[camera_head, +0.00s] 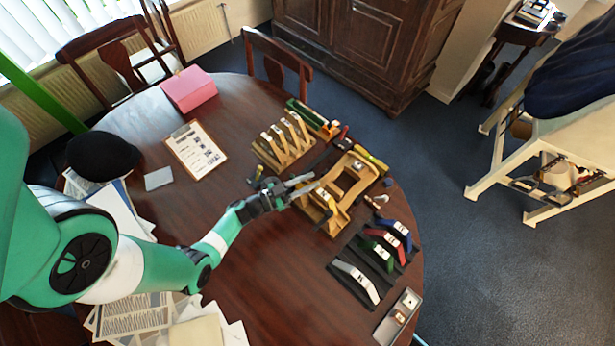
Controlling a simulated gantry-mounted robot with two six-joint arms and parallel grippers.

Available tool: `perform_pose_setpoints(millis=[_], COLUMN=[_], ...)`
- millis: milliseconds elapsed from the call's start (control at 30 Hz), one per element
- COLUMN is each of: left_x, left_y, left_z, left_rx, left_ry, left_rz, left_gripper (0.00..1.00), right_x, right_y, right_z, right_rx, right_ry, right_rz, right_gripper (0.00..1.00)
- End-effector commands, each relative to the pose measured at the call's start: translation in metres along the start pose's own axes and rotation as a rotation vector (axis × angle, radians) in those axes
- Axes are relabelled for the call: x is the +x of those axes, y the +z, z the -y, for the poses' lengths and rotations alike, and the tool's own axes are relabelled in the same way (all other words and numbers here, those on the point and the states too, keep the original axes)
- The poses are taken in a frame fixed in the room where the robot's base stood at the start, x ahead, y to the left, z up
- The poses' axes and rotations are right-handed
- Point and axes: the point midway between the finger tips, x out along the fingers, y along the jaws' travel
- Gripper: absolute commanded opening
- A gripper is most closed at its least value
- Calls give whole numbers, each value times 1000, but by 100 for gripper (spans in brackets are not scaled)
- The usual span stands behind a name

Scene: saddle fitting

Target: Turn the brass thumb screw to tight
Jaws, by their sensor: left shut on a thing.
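My left gripper (305,186) reaches in from the left over the round table. Its fingers are shut at the left side of the light wooden fitting frame (338,222). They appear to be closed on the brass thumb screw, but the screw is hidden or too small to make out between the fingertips. How tight it is cannot be seen. The frame stands on the table, with a pale piece showing in its front part, just right of the fingers. My right gripper is not in view.
A wooden rack (283,152) with upright pieces stands behind the gripper. A dark mat (345,283) with several coloured saddle pieces lies to the front right, near a grey tray (398,318). A clipboard (196,150) and pink box (190,90) lie farther left. The front middle of the table is clear.

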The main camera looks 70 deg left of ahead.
Motion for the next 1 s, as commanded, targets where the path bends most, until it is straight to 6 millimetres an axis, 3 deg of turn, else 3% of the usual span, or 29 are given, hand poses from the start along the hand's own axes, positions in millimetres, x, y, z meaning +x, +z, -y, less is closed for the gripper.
perform_pose_setpoints(millis=[500,1000], left_x=[-2,-3], left_y=[2,0], left_z=[-10,-14], left_rx=[18,21], left_ry=[376,478], left_rz=[-1,0], left_gripper=[0,0], right_x=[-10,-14], right_y=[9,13], right_z=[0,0], right_rx=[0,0], right_ry=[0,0], right_rz=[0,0], right_gripper=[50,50])
